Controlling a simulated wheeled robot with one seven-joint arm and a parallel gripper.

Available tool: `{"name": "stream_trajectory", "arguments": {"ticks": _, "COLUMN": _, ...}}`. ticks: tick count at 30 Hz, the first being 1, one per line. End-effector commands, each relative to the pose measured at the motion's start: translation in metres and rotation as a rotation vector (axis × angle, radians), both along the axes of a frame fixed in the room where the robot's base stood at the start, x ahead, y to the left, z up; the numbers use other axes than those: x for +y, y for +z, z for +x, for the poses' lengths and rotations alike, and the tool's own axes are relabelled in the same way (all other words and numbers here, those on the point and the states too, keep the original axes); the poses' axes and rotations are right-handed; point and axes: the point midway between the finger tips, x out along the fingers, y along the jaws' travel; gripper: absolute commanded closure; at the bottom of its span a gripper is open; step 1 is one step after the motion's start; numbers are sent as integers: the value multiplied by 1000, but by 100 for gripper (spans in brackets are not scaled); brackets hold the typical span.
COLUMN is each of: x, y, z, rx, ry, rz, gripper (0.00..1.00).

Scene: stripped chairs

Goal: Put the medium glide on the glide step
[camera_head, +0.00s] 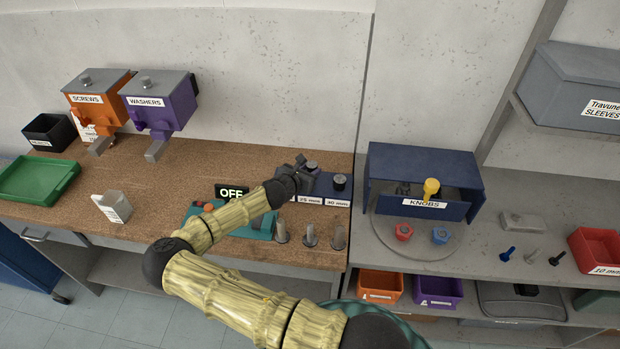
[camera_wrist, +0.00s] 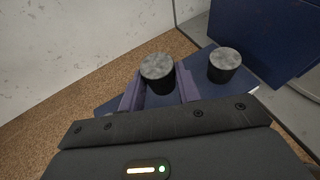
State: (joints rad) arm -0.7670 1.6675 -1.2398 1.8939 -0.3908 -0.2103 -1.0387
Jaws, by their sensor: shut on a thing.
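My gripper (camera_head: 306,170) is over the blue stand at the right end of the wooden bench. In the wrist view its purple fingers (camera_wrist: 159,82) are shut on a black cylindrical glide (camera_wrist: 157,70) with a grey top. I take this for the medium glide; its underside is hidden, so I cannot tell if it touches the stand. Another black glide (camera_head: 340,180) stands on the blue stand (camera_head: 337,196) to the right, behind the "30 mm" label; it also shows in the wrist view (camera_wrist: 225,62). A "25 mm" label is left of that. I cannot identify the glide step.
A teal device (camera_head: 256,228) with an "OFF" display (camera_head: 231,192) is beside my arm. Several grey upright pieces (camera_head: 310,236) stand at the bench's front edge. A blue knobs box (camera_head: 420,170) is close on the right.

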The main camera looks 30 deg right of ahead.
Motion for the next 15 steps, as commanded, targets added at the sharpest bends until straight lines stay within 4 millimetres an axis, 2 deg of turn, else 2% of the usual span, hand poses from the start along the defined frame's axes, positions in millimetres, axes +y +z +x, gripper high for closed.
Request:
{"name": "stream_trajectory", "arguments": {"ticks": 8, "x": -4, "y": -4, "z": -1, "rx": 2, "ry": -6, "rz": 0, "gripper": 89}}
{"name": "stream_trajectory", "arguments": {"ticks": 15, "x": -4, "y": -34, "z": -1, "rx": 3, "ry": -5, "rz": -2, "gripper": 89}}
